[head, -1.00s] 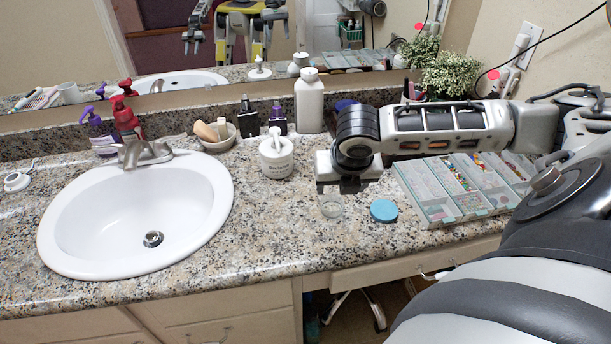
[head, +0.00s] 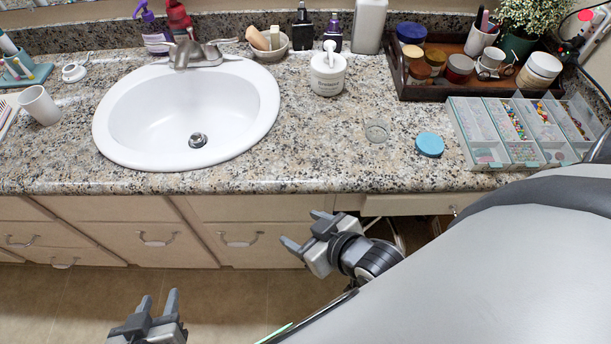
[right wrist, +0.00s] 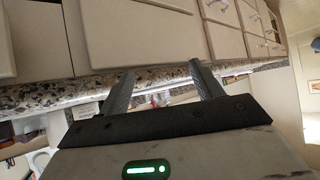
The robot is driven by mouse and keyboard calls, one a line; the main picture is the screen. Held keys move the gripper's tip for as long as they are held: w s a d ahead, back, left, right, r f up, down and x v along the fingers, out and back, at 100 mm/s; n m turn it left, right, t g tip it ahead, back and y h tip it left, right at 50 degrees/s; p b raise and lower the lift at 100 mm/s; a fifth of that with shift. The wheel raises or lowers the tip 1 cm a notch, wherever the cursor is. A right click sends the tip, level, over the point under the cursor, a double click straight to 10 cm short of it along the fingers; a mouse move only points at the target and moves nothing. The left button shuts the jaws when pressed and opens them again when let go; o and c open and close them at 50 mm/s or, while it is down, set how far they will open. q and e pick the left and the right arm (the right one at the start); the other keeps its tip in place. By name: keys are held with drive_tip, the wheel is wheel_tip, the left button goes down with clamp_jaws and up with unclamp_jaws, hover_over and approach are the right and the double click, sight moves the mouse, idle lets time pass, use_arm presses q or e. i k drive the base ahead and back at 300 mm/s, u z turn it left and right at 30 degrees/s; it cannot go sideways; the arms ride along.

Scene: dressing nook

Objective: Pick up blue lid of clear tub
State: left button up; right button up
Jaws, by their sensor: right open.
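The round blue lid (head: 430,144) lies flat on the granite counter, right of the sink. A small clear round tub (head: 377,130) stands just to its left, apart from it. My right gripper (head: 305,231) is open and empty, in front of the cabinets and below the counter's front edge, lower left of the lid. Its two fingers also show apart in the right wrist view (right wrist: 158,85), with neither lid nor tub discernible between them. My left gripper (head: 158,300) is at the bottom of the head view, low over the floor, its fingers apart and empty.
A compartment organizer (head: 523,132) with beads lies right of the lid. A brown tray (head: 470,75) of jars stands behind. A white pump jar (head: 328,72) and the sink (head: 195,115) are to the left. The counter in front of the tub is clear.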

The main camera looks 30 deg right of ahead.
sight(428, 144)
drive_tip(key=z, duration=1)
drive_tip(key=k, duration=0.1)
drive_tip(key=z, duration=0.45)
